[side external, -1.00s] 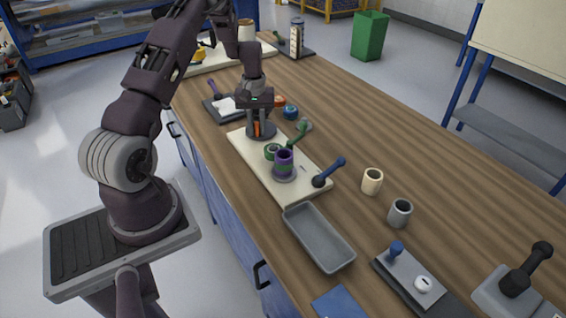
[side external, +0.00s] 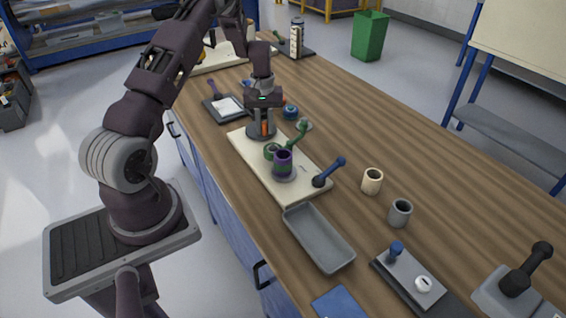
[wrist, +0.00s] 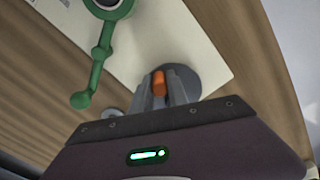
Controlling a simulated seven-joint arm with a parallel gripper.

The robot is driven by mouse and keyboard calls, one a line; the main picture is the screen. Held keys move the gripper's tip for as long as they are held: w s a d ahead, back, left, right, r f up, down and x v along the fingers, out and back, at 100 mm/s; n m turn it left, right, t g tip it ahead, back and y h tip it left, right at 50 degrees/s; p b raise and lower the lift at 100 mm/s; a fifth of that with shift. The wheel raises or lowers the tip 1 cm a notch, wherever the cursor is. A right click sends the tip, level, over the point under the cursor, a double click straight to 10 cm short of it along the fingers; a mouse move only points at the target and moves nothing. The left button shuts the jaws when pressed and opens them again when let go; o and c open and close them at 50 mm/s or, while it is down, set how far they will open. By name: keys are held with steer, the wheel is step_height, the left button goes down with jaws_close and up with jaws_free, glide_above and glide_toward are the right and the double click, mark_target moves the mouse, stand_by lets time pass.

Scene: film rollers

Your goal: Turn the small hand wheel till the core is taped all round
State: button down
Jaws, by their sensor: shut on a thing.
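The small hand wheel (side external: 252,135) is a grey disc at the far end of a cream board; it also shows in the wrist view (wrist: 216,74). My gripper (side external: 265,124) is over the disc, shut on its upright orange knob (wrist: 159,83), with a finger on each side. The core (side external: 283,157) stands upright on a grey round base nearer the camera; it is purple with some green on its side. How far the green goes round its hidden side cannot be told. A green roll (side external: 270,151) stands beside the core, with a green arm (side external: 297,136) and knob reaching back right.
A grey tray (side external: 318,238), a cream cup (side external: 372,181) and a grey cup (side external: 400,212) stand nearer. A blue roll (side external: 291,111) lies behind the wheel.

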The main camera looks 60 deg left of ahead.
steer(key=shift+w+a, duration=0.1)
steer(key=shift+w, duration=0.7)
steer(key=shift+w+f, duration=0.1)
steer(key=shift+w, duration=0.15)
steer(key=shift+c, duration=2)
jaws_free()
step_height(320, 180, up, 7)
